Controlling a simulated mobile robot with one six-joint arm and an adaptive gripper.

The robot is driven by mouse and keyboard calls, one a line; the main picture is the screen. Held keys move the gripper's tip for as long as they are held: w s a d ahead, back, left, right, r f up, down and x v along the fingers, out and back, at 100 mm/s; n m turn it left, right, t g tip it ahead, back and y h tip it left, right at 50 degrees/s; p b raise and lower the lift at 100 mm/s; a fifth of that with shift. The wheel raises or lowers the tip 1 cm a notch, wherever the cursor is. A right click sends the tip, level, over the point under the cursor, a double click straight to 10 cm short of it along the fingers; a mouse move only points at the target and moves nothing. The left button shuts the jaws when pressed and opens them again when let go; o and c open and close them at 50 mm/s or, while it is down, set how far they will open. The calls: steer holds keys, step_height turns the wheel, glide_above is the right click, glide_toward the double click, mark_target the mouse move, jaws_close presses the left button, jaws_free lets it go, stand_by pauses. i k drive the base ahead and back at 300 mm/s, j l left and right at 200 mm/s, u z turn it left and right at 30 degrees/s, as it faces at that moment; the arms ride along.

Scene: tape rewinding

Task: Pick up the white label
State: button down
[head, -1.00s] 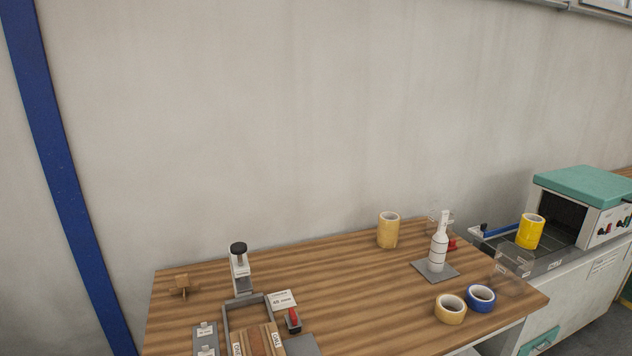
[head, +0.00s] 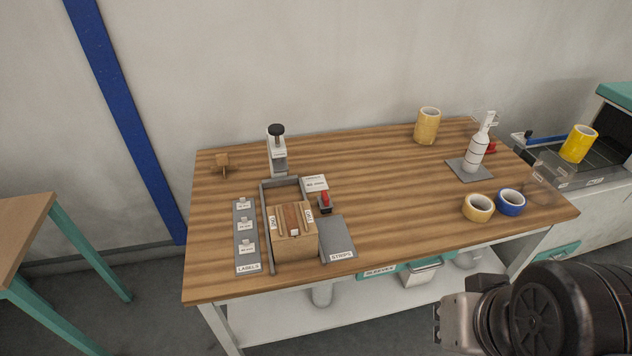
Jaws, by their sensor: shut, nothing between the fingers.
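Several small white labels lie in a column on a grey strip (head: 245,262) marked LABELS at the left of the wooden table. They are a far label (head: 243,205), a middle label (head: 245,225) and a near label (head: 246,248). A larger white card (head: 314,183) lies behind the cardboard box; I cannot read its print well. My gripper (head: 438,325) is at the lower right, in front of the table's front edge and far from the labels. It is shut and empty; its fingertips show only in part.
A cardboard box (head: 296,246) sits in a grey frame beside a grey STRIPS plate (head: 338,236) and a red-handled tool (head: 325,203). A white dispenser (head: 278,155) stands behind. Tape rolls (head: 478,208) and a white bottle (head: 476,153) are at the right. The table's middle (head: 390,190) is clear.

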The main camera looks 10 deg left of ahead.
mark_target(247, 248)
steer(key=i+j+u, duration=0.1)
steer(key=j+u, duration=0.15)
steer(key=j, duration=0.15)
steer(key=i+j+u, duration=0.2)
steer(key=j, duration=0.2)
steer(key=i+j+u, duration=0.25)
steer(key=k+j, duration=0.1)
